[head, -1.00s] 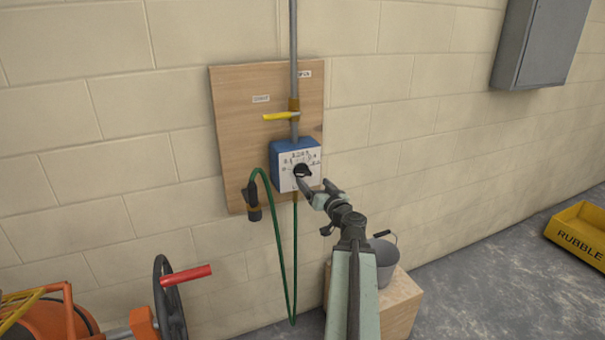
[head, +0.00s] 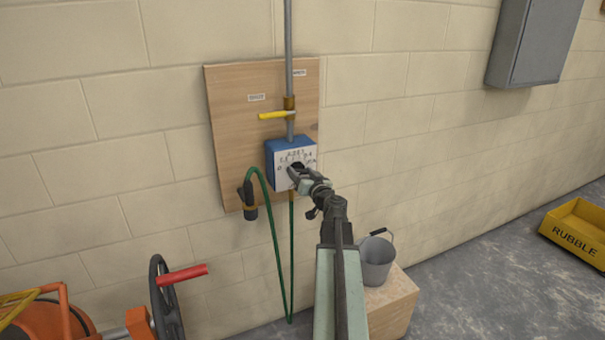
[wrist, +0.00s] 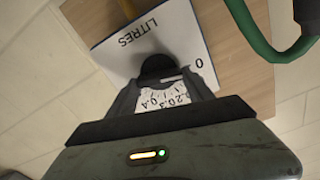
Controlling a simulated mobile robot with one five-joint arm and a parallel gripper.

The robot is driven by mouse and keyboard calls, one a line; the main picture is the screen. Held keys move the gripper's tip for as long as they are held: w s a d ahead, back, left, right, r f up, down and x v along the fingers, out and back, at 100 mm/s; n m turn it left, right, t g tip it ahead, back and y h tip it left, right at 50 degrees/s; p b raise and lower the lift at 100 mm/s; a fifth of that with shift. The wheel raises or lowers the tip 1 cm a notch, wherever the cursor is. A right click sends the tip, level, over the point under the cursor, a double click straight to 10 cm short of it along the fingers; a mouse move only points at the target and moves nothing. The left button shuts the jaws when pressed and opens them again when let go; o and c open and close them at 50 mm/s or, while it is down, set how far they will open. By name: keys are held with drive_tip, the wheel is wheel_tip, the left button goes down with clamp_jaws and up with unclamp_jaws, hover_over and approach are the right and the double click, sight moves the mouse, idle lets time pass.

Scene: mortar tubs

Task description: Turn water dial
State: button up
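The water dial is a black knob (wrist: 157,67) on the white scale face (head: 309,163) of a blue box (head: 277,168) on the wall board. In the wrist view the face shows the word LITRES, a 0 and small numbers. My gripper (wrist: 161,80) is at the knob, one dark finger on each side of it. I cannot tell whether the fingers press on the knob or stand slightly apart. In the head view my gripper (head: 297,174) covers the lower part of the face and most of the knob.
A yellow lever (head: 277,115) sits on the pipe above the box. A green hose (head: 274,235) hangs below and left. A grey bucket (head: 376,262) stands on a wooden block (head: 395,300) right of my arm. A red-handled wheel (head: 168,300) is lower left.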

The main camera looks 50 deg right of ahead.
drive_tip(key=shift+m, duration=0.3)
drive_tip(key=m, duration=0.3)
drive_tip(key=shift+d+m, duration=0.1)
drive_tip(key=shift+m, duration=0.2)
drive_tip(key=m, duration=0.4)
drive_tip(key=shift+f+m, duration=0.15)
drive_tip(key=shift+m, duration=0.15)
drive_tip(key=m, duration=0.4)
drive_tip(key=shift+s+f+b, duration=0.1)
drive_tip(key=shift+b, duration=0.2)
drive_tip(key=m, duration=0.4)
drive_tip(key=shift+f+m, duration=0.15)
drive_tip(key=shift+m, duration=0.45)
drive_tip(key=o, duration=1.4)
